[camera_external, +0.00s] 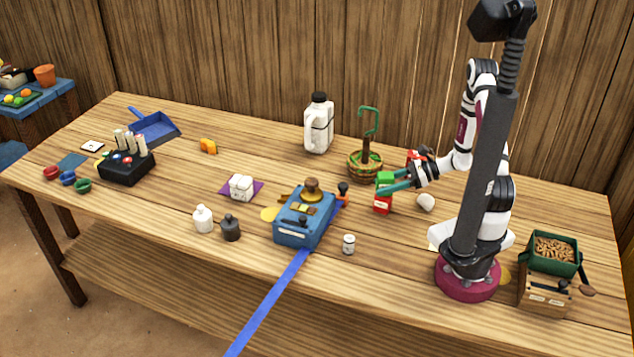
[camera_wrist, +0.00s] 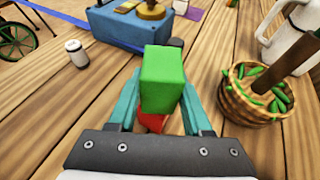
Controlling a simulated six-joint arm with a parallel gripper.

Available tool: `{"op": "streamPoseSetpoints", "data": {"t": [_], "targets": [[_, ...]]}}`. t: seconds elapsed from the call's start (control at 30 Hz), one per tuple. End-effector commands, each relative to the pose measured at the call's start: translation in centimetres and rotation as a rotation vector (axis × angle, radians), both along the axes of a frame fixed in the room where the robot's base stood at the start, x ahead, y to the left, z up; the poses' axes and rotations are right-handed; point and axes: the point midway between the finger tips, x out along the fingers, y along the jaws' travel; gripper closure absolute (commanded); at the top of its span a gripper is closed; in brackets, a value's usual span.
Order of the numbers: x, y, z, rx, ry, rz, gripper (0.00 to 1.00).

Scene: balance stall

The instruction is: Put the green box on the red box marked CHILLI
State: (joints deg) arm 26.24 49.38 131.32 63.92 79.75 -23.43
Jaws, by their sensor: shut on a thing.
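The green box (camera_external: 385,178) is between the teal fingers of my gripper (camera_external: 388,183), which is shut on it. In the wrist view the green box (camera_wrist: 162,70) stands between the fingertips (camera_wrist: 162,92) and looks upright. The red box (camera_external: 383,204) stands on the table directly below the green box; a pale label shows on its side, too small to read. Only a small red part (camera_wrist: 152,122) of it shows below the green box in the wrist view. I cannot tell whether the two boxes touch or a small gap remains.
A basket of green chillies (camera_wrist: 238,98) stands close by, with a white jug (camera_external: 318,128) behind it. A blue scale (camera_external: 290,232) and a small white jar (camera_external: 349,244) are on the other side. A white lump (camera_external: 426,202) lies near the red box.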

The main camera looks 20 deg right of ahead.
Motion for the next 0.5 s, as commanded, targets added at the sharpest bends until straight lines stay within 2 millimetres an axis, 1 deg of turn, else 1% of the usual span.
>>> {"op": "streamPoseSetpoints", "data": {"t": [0.23,0.27,0.3,0.4,0.5], "targets": [[-0.01,-0.02,-0.24,0.001,0.0,0.0,1.0],[-0.01,-0.02,-0.21,0.0,0.0,0.0,0.45],[0.0,-0.03,-0.19,0.0,0.0,0.0,0.38],[0.0,-0.03,-0.18,0.0,0.0,0.0,0.21],[0.0,-0.03,-0.17,0.0,0.0,0.0,0.21]]}}
